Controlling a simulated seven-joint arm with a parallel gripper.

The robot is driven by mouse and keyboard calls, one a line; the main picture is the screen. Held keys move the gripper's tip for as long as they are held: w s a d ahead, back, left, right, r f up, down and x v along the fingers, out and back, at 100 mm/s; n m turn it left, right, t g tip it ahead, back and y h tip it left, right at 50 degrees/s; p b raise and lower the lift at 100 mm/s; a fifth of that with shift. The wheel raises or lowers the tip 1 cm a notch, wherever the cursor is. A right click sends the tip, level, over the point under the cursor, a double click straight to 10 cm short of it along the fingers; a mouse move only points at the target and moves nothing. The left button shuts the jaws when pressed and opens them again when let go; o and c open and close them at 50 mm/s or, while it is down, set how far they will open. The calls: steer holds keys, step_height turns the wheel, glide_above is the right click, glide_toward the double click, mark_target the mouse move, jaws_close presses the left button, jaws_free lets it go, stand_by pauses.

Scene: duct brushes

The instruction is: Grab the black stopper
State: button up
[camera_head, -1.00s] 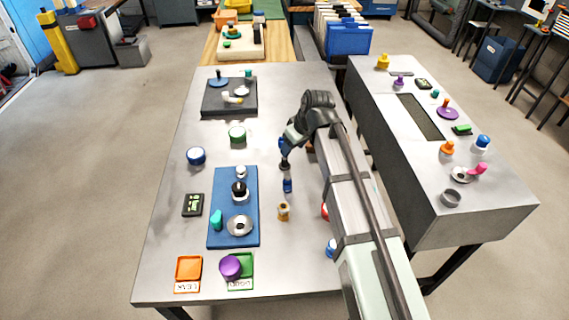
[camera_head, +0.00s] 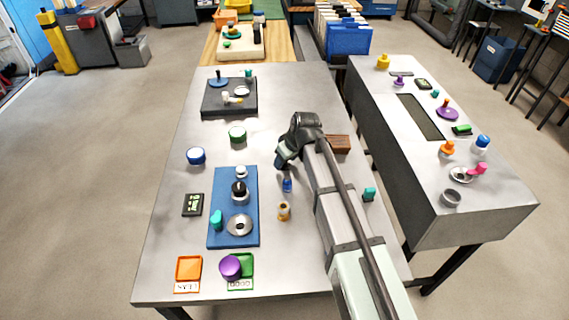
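A black-topped piece (camera_head: 239,187), which looks like the black stopper, stands on the blue mat (camera_head: 220,178) with a pale, silvery part below it. A white-grey knob (camera_head: 241,172) is just behind it and a silver disc (camera_head: 239,225) in front. My gripper (camera_head: 280,162) hangs to the right of the mat, behind and to the right of the stopper and apart from it. The fingers are small and dark here, and I cannot tell whether they are open.
A teal piece (camera_head: 216,220) stands on the mat. A small blue bottle (camera_head: 287,185) and an amber piece (camera_head: 284,211) stand between mat and arm. A green-rimmed round piece (camera_head: 237,134) and a dark tray (camera_head: 215,105) are farther back. A brown block (camera_head: 338,144) lies right of my arm.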

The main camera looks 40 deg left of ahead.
steer(key=shift+c, duration=0.5)
jaws_close()
